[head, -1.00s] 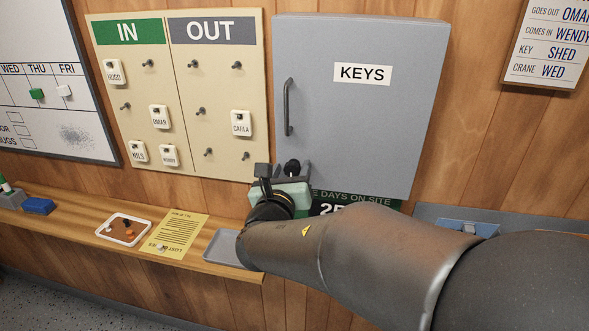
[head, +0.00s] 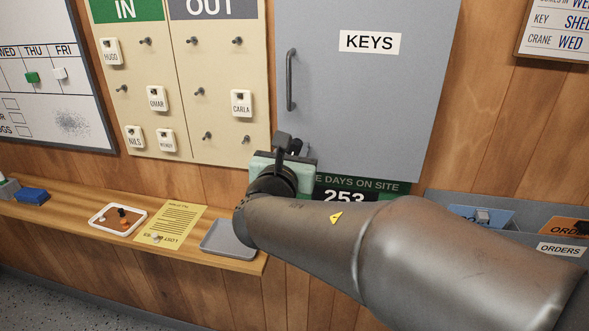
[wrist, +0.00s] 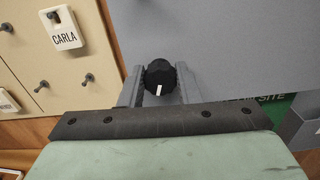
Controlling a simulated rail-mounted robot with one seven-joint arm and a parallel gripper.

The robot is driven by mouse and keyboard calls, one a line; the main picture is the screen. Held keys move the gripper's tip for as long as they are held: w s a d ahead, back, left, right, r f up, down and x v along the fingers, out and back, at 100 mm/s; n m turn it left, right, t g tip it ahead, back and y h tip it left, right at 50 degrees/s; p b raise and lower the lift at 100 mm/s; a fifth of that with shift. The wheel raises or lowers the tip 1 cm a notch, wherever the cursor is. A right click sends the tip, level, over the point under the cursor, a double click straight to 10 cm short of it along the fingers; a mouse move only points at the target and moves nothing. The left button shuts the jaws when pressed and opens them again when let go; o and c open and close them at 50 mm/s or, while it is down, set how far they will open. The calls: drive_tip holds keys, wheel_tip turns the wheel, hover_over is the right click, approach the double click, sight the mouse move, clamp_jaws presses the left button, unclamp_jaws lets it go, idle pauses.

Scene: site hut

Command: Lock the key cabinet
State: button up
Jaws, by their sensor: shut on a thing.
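The grey key cabinet (head: 375,95) hangs on the wood wall in the head view, its door flush and marked KEYS (head: 370,42). A dark vertical handle (head: 290,80) is at the door's left side. A black faceted knob (wrist: 160,77) with a white mark sits near the door's lower left corner. In the wrist view the mark is at the knob's lower side. My gripper (wrist: 158,83) is shut on the knob, one finger on each side. In the head view my gripper (head: 292,148) largely hides the knob.
The IN/OUT board (head: 180,85) with pegs and name tags is close left of the cabinet. Below, a shelf (head: 60,212) holds a white tray (head: 96,222), a yellow sheet (head: 172,222) and a grey tray (head: 222,240). A days-on-site sign (head: 390,188) and an orders rack (head: 440,200) are lower right.

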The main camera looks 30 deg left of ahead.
drive_tip(key=m+b, duration=0.2)
drive_tip(key=b, duration=0.2)
drive_tip(key=m+b, duration=0.3)
drive_tip(key=b, duration=0.2)
drive_tip(key=m+b, duration=0.3)
drive_tip(key=b, duration=0.1)
drive_tip(key=shift+d+f+b, duration=0.1)
drive_tip(key=shift+f+b, duration=0.25)
drive_tip(key=shift+f, duration=0.05)
drive_tip(key=m+b, duration=0.4)
drive_tip(key=b, duration=0.1)
drive_tip(key=shift+r+m+b, duration=0.2)
drive_tip(key=shift+m+b, duration=0.75)
drive_tip(key=shift+m, duration=0.15)
drive_tip(key=shift+r+m, duration=0.1)
drive_tip(key=shift+m, duration=0.2)
drive_tip(key=o, duration=1)
drive_tip(key=v, duration=1.7)
drive_tip(key=shift+s+d, duration=0.1)
drive_tip(key=shift+d, duration=0.1)
